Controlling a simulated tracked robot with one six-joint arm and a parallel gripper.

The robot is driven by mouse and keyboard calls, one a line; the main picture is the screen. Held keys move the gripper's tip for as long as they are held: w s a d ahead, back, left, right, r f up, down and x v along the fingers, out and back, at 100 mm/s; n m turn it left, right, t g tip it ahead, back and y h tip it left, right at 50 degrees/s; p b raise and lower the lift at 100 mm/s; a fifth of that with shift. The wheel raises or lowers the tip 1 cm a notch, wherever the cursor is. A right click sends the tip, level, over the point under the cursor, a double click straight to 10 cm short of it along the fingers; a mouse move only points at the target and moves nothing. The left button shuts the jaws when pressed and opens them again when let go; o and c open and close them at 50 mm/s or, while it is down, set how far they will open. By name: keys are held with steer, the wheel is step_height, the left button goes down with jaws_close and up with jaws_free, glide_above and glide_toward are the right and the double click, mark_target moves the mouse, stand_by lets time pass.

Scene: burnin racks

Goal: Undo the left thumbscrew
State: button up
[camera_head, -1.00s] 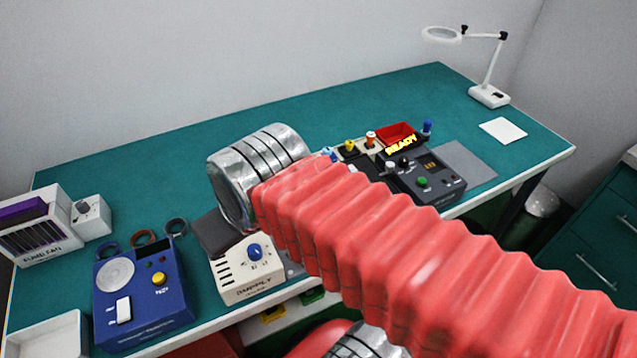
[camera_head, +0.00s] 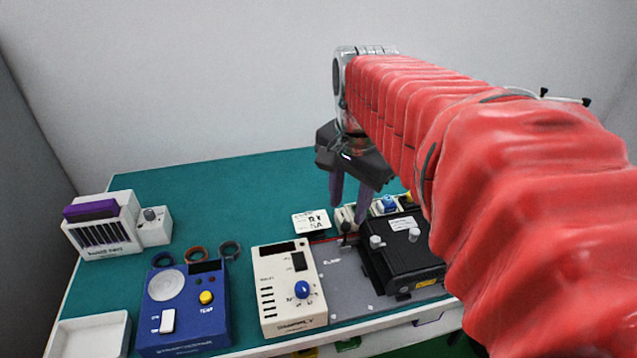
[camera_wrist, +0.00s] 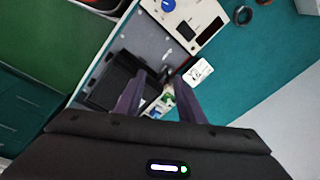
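A black box (camera_head: 407,270) sits on the grey mat toward the right of the bench, with two pale round knobs on its top that look like thumbscrews. The left thumbscrew (camera_head: 377,241) is at its left end and the right thumbscrew (camera_head: 414,235) is nearer my arm. My gripper (camera_head: 350,206) hangs above and behind the box, purple fingers pointing down, apart and empty. In the wrist view the box (camera_wrist: 108,82) lies beside the left finger, and the gap of my gripper (camera_wrist: 160,84) shows clear. I cannot make out the left thumbscrew there.
A cream supply unit (camera_head: 289,287) stands left of the grey mat (camera_head: 345,285), with a blue tester (camera_head: 183,308) further left. A small white label card (camera_head: 311,222) and a black lever (camera_head: 346,230) are near my fingers. The back of the bench is clear.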

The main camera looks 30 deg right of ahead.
mark_target(376, 239)
steer(key=d+m+g, duration=0.1)
steer(key=d+m, duration=0.5)
steer(key=d, duration=0.2)
steer(key=shift+d+r+m+g+y, duration=0.25)
steer(key=shift+d+m+g+y, duration=0.05)
steer(key=shift+m+y, duration=0.1)
steer(key=shift+f, duration=0.15)
step_height(376, 239, down, 14)
steer(key=shift+r, duration=0.2)
jaws_close()
stand_by(0.4)
